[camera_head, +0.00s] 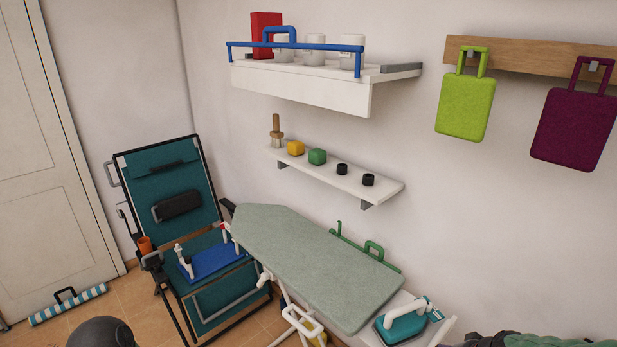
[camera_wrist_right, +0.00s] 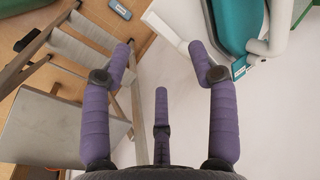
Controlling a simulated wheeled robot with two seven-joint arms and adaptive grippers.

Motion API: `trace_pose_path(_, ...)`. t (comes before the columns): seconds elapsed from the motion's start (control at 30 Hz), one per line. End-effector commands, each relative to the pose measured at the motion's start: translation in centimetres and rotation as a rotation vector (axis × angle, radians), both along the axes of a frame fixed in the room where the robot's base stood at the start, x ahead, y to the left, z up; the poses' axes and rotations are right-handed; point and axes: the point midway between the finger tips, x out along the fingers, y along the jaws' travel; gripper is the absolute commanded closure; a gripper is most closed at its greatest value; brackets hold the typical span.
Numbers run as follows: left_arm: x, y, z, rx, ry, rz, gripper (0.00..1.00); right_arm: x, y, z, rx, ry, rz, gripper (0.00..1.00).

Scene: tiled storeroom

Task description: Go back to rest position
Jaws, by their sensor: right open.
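My right gripper (camera_wrist_right: 160,62) shows in the right wrist view with its purple fingers spread apart. Nothing is between them. A teal iron-like object with a white handle (camera_wrist_right: 238,22) is beyond the right finger, apart from it. In the head view, the teal iron (camera_head: 402,322) stands at the near end of the ironing board (camera_head: 310,260). I see neither gripper clearly in the head view.
A teal folding chair (camera_head: 170,180) stands left of the board, with a blue caddy (camera_head: 218,262) on its seat. In the wrist view, a wooden slatted frame (camera_wrist_right: 75,48) is left of my fingers.

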Motion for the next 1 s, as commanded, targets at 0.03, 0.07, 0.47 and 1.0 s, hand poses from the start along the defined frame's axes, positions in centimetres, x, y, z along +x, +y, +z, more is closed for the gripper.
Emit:
trace_pose_path(0.03, 0.0, 0.0, 0.0, 0.0, 0.0, 0.0, 0.44, 0.0, 1.0, -1.4, -0.001, 0.017, 0.028, 0.4)
trace_pose_path(0.07, 0.0, 0.0, 0.0, 0.0, 0.0, 0.0, 0.44, 0.0, 1.6, -2.1, -0.004, 0.025, 0.044, 0.4)
trace_pose_path(0.47, 0.0, 0.0, 0.0, 0.0, 0.0, 0.0, 0.44, -2.0, 11.5, -13.4, -0.066, 0.12, 0.361, 0.4)
trace_pose_path(1.0, 0.0, 0.0, 0.0, 0.0, 0.0, 0.0, 0.44, -11.5, 25.6, -23.6, -0.095, 0.141, 0.848, 0.4)
